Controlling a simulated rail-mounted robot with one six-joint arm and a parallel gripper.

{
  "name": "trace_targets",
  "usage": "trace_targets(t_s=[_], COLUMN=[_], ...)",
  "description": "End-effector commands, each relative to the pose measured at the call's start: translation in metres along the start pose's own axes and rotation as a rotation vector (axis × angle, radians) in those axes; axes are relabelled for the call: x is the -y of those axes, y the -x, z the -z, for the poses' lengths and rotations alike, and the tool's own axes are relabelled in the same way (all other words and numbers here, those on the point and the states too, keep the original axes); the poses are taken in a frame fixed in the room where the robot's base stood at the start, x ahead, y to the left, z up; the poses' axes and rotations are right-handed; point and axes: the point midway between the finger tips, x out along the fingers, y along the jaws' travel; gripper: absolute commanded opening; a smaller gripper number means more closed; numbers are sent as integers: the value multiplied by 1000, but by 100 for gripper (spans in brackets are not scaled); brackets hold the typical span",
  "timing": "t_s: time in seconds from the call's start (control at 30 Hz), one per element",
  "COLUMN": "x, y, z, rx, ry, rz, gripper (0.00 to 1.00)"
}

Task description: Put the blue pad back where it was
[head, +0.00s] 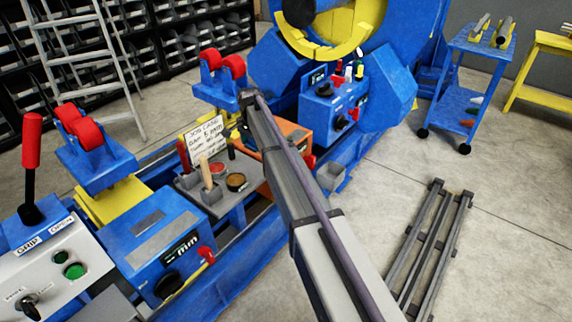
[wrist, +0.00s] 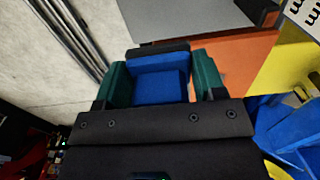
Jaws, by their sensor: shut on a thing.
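The blue pad (wrist: 158,88) sits between the two green fingertips of my gripper (wrist: 160,82) in the wrist view. My gripper is shut on it, with a finger against each side. A dark edge runs along the pad's far side. In the head view my arm reaches away over the workbench, and its end is near the orange surface (head: 292,134). I cannot make out the fingers or the pad there. The orange surface also shows beyond the gripper in the wrist view (wrist: 240,75). I cannot tell whether the pad touches anything below.
A grey tray (head: 214,200) holds tins, a brush and a written card (head: 204,138). Red-rollered blue stands (head: 92,155) and a blue control box (head: 335,105) stand nearby. Dark rails (head: 432,245) lie on the floor at right, with clear floor around them.

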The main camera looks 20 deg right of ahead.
Motion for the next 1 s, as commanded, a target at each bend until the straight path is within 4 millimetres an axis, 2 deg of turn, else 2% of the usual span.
trace_targets(t_s=[0.13,0.3,0.37,0.53,0.7,1.0], x=[-1,-1,-1,-1,-2,-2], y=[-17,-61,-68,-70,-104,-102], z=[0,0,0,0,0,0], rx=[0,0,0,0,0,0], ry=[0,0,1,1,1,1], rz=[0,0,0,0,0,0], gripper=[44,44,44,44,44,44])
